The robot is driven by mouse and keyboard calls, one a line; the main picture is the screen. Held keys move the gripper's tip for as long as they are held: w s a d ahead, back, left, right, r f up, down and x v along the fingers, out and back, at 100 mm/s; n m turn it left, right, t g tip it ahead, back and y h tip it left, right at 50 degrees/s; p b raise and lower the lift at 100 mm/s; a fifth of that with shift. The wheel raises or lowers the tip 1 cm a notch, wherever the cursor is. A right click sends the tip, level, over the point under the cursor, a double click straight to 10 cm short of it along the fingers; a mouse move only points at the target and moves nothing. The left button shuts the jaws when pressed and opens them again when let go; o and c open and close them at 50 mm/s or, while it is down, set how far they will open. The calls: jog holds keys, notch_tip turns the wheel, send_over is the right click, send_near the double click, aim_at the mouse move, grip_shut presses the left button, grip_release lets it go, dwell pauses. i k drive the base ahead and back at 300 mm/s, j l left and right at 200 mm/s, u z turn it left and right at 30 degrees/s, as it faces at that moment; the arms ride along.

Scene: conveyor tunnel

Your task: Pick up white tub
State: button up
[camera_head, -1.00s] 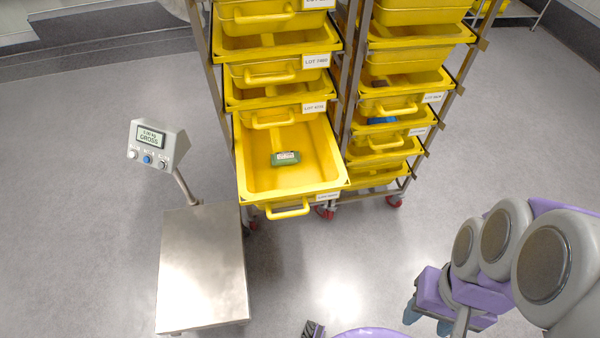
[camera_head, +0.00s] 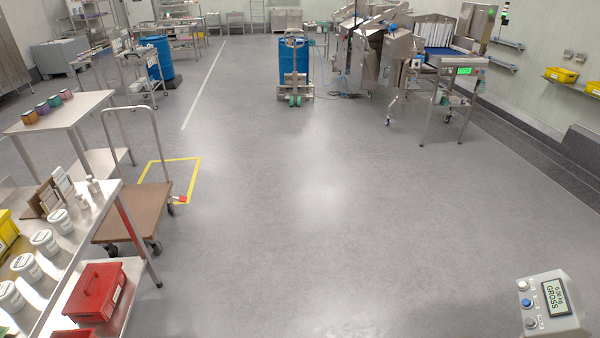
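Several white tubs with dark-printed labels stand in a row on the steel table (camera_head: 98,218) at the lower left. The farthest tub (camera_head: 61,221) is near small white bottles (camera_head: 93,185). Nearer ones are a second tub (camera_head: 45,242), a third tub (camera_head: 27,267) and one by the left edge (camera_head: 10,296). I cannot tell which one the task means. My gripper is not in view.
A red box (camera_head: 97,292) sits on the table's lower shelf. A brown platform cart (camera_head: 131,212) stands behind the table. A scale display (camera_head: 553,304) is at the lower right. The middle floor is open.

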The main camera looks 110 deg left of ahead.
aim_at(44, 240)
jog(key=u, duration=5.25)
